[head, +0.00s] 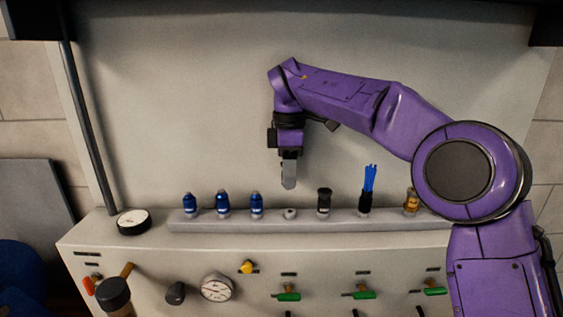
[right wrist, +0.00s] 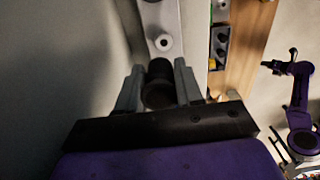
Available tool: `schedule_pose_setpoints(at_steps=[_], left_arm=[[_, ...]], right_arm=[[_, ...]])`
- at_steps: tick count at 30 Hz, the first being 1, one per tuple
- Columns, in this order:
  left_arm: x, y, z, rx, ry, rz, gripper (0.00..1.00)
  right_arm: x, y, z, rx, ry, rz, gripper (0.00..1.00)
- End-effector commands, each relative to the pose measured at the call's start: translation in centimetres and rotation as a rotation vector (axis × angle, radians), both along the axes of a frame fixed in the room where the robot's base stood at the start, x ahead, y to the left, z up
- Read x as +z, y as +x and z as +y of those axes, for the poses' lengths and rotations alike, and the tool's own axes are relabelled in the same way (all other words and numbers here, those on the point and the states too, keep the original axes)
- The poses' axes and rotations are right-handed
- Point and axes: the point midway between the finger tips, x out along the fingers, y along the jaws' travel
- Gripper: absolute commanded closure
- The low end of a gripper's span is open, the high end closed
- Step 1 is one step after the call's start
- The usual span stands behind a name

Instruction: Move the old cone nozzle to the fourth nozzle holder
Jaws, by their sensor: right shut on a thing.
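My right gripper (head: 289,172) hangs in the air above the grey holder rail (head: 275,224). In the right wrist view its fingers are shut on a dark, round-ended nozzle (right wrist: 158,84); the head view hides this nozzle behind the fingers. Almost straight below, the fourth holder from the left (head: 290,213) is a bare pale ring with no nozzle in it. The ring also shows just past the held nozzle in the right wrist view (right wrist: 164,42). A small purple arm, probably my left one, shows at the right of that view; its gripper (right wrist: 268,65) is too small to read.
Three blue nozzles (head: 222,204) stand left of the bare holder. A dark nozzle (head: 324,202), a blue-bristled brush (head: 368,190) and an amber piece (head: 411,201) stand to its right. A round gauge (head: 134,221) lies left of the rail. Green-handled valves (head: 288,296) line the front panel.

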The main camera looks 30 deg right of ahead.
Motion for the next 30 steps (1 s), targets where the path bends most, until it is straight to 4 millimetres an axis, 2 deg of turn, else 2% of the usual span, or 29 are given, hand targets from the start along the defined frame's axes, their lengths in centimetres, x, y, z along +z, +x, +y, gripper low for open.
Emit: schedule_pose_setpoints(at_steps=[14, 30], left_arm=[[-0.5, -0.1, 0.0, -0.001, 0.000, 0.001, 0.57], [-4.6, -0.1, 0.0, 0.000, -0.001, 0.001, 0.57]], right_arm=[[-0.6, 0.0, 0.0, -0.008, 0.000, 0.000, 1.00], [-5.5, -0.1, 0.0, -0.008, 0.000, 0.000, 1.00]])
